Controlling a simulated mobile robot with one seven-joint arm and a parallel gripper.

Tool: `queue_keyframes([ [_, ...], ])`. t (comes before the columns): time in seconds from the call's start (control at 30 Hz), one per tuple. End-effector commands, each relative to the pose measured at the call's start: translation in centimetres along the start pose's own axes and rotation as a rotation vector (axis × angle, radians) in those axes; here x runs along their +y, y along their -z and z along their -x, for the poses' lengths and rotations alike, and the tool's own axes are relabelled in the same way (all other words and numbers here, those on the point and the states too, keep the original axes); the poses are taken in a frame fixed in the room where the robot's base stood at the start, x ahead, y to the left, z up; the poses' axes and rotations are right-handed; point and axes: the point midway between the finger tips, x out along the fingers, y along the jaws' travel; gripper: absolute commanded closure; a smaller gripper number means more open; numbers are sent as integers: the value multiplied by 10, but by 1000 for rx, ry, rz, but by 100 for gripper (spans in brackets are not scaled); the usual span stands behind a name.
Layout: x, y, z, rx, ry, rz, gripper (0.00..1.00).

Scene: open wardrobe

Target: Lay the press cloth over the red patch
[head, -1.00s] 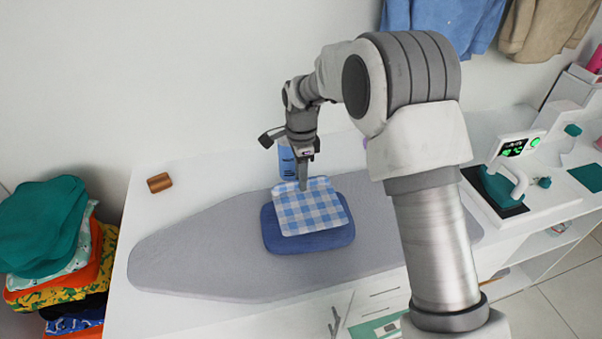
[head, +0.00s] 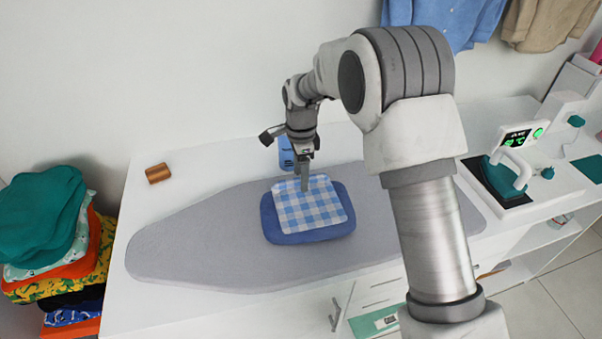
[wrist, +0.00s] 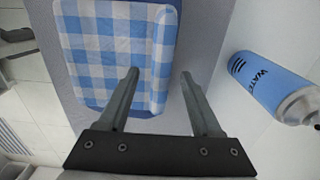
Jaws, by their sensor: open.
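The press cloth (head: 308,208), blue and white checked, lies over a blue padded piece (head: 318,236) on the grey ironing board. One edge of the cloth, on the side by my gripper, looks raised or folded. In the wrist view the cloth (wrist: 105,50) lies flat over most of the blue piece (wrist: 97,103). My gripper (head: 304,186) is at the cloth's far edge in the head view. In the wrist view my gripper (wrist: 160,75) is open, its fingers apart with nothing clamped between them. No red patch shows; I cannot tell whether the cloth covers it.
The ironing board (head: 190,250) is clear on its left. A blue water bottle (wrist: 275,88) stands close to my gripper. A brown block (head: 158,173) lies at the back left. The iron (head: 508,172) rests at the right. Folded clothes (head: 45,215) are stacked at the left.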

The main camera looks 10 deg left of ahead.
Motion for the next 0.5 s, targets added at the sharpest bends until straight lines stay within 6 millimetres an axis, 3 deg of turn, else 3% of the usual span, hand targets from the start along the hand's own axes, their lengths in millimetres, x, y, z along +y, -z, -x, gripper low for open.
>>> queue_keyframes([
  [0.27,-1,0,12,0,3,0,34],
  [0.5,-1,0,63,1,6,0,34],
])
